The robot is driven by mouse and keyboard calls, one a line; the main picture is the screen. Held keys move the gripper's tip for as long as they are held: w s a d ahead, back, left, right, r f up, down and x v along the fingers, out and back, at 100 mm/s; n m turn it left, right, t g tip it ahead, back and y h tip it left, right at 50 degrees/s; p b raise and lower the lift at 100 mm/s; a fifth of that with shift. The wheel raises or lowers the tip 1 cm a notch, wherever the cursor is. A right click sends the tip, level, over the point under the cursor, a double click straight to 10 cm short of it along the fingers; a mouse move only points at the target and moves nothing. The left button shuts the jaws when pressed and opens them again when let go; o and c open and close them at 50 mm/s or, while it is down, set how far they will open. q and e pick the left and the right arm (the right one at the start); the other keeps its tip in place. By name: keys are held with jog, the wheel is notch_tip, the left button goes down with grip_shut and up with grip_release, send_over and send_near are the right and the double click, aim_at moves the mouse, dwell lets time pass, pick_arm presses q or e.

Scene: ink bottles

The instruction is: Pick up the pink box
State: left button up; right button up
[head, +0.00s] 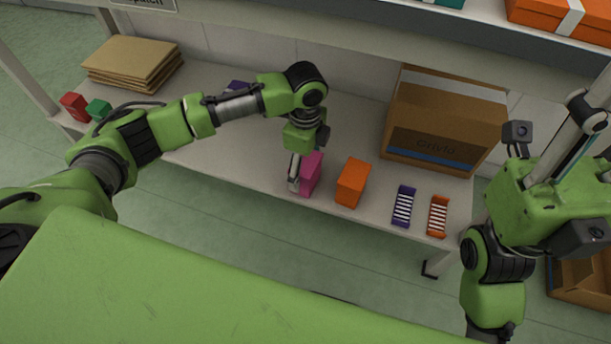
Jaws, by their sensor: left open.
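The pink box (312,175) stands upright near the front edge of the table (230,157), left of an orange box (352,182). My left gripper (296,176) points down at the pink box, with a finger seen along its left side. The gripper is open; its other finger is hidden, and I cannot tell whether it touches the box. My right arm stands at the right of the view, and its gripper's fingertips do not show.
A large cardboard box (440,150) stands behind. Purple (403,207) and orange (438,216) striped items lie to the right. Brown envelopes (130,62), a red box (74,106) and a green box (98,109) are at the left. A shelf overhangs the back.

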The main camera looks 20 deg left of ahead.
pick_arm(q)
jog(key=shift+f, duration=0.15)
jog(key=c, duration=1.3)
